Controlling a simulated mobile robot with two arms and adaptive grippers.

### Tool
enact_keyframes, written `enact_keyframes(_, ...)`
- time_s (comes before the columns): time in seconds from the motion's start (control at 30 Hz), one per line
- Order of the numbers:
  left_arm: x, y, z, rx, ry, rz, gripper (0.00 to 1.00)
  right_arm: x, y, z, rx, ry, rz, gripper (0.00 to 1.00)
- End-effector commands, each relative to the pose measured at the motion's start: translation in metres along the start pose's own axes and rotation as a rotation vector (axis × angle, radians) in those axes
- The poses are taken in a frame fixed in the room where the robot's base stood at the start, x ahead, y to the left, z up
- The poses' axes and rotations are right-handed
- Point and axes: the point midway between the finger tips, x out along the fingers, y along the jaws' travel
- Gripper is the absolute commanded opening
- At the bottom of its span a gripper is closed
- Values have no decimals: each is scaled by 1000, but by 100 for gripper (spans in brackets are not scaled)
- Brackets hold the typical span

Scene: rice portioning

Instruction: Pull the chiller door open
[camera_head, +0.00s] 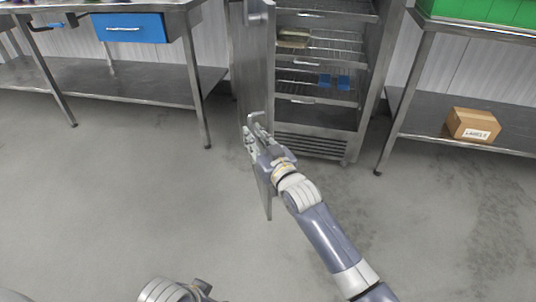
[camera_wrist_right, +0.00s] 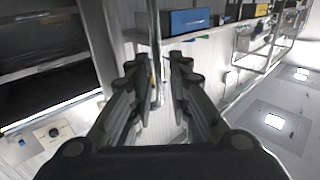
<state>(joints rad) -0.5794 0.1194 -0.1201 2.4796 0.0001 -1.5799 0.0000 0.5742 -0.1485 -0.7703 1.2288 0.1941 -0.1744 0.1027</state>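The chiller (camera_head: 322,143) stands at the back centre with its door (camera_head: 255,70) swung wide open toward me. Its wire shelves show inside. My right gripper (camera_head: 252,133) is at the door's near edge, beside a metal handle end (camera_head: 255,116). In the right wrist view, my right gripper (camera_wrist_right: 158,65) has its fingers spread. An upright metal bar (camera_wrist_right: 156,45), apparently the door handle, shows between them, with gaps on both sides. Whether a finger touches it is hard to tell. My left gripper is not in view; only a piece of my arm shows at the bottom left.
A steel table (camera_head: 150,92) with a blue drawer (camera_head: 135,28) stands at the left. A steel rack (camera_head: 418,122) at the right holds a cardboard box (camera_head: 470,125) below and a green crate (camera_head: 480,10) above. Blue items (camera_head: 334,81) sit inside the chiller. The floor in front is clear.

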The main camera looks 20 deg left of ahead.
Motion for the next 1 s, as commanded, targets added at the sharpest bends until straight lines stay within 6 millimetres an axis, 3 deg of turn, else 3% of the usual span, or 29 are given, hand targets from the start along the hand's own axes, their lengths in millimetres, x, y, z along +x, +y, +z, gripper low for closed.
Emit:
enact_keyframes(0.53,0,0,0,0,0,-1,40,-74,0,2,0,-4,1,18)
enact_keyframes(1.0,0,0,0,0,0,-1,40,-86,0,2,0,-4,0,18)
